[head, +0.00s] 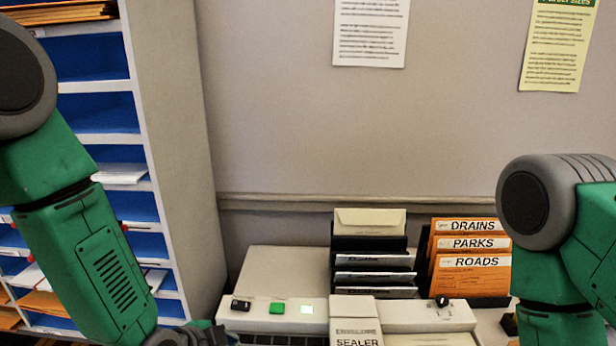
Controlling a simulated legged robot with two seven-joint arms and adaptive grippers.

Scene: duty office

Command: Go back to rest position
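My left arm comes in from the left and reaches down to the bottom edge, left of the envelope sealer (254,318). Only part of its wrist shows there, and its fingers cannot be made out. My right arm stands at the right edge, and its gripper is below or outside the picture. The sealer is a pale machine with a black switch, a green button, a lit pale-green button and a dark knob (442,301). Its front is cut off by the bottom edge.
A rack with blue compartments (98,112) holding papers stands at the left. Behind the sealer are a black sorter with a cream envelope (370,221) and orange folders (472,262) labelled DRAINS, PARKS and ROADS. The wall above is clear except for two notices (370,32).

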